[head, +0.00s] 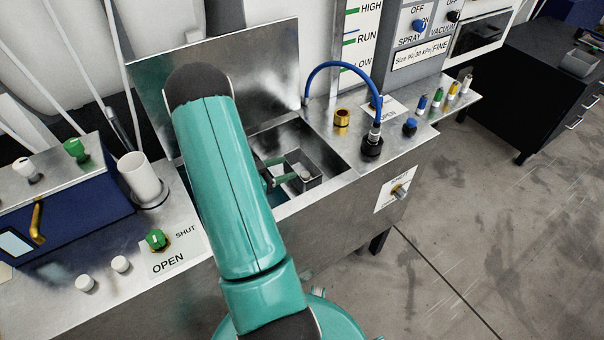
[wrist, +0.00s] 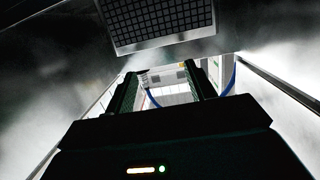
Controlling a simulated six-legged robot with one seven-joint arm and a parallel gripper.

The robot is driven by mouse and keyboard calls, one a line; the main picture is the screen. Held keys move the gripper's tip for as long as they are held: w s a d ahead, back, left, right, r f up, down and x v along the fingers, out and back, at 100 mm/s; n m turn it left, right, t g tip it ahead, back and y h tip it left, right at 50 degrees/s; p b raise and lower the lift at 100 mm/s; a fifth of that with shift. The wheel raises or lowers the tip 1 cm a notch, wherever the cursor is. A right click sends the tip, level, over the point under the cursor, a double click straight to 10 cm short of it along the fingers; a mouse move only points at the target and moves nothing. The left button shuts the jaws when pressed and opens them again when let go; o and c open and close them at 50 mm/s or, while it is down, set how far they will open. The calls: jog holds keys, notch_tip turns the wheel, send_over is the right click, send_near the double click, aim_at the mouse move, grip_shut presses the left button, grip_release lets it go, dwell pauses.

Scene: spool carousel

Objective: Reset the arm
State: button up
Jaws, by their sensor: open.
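My teal arm crosses the middle of the head view and hides part of the bench. My gripper (wrist: 163,84) shows in the wrist view with its two dark fingers apart and nothing seen between them. In the head view only a small part of what looks like its end shows, low in the open metal basin (head: 327,150), beside a small square metal box (head: 306,160). Whether it touches the box is not clear. Pale metal walls stand on both sides of the gripper in the wrist view, and a dark gridded panel (wrist: 160,20) is above it.
A raised metal lid (head: 270,60) stands behind the basin. To the right are a blue hose (head: 335,64), a brass fitting (head: 342,118) and several coloured plugs. To the left are a white cup (head: 142,180) and a green OPEN/SHUT knob (head: 155,239).

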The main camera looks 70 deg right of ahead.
jog(key=shift+v, duration=1.45)
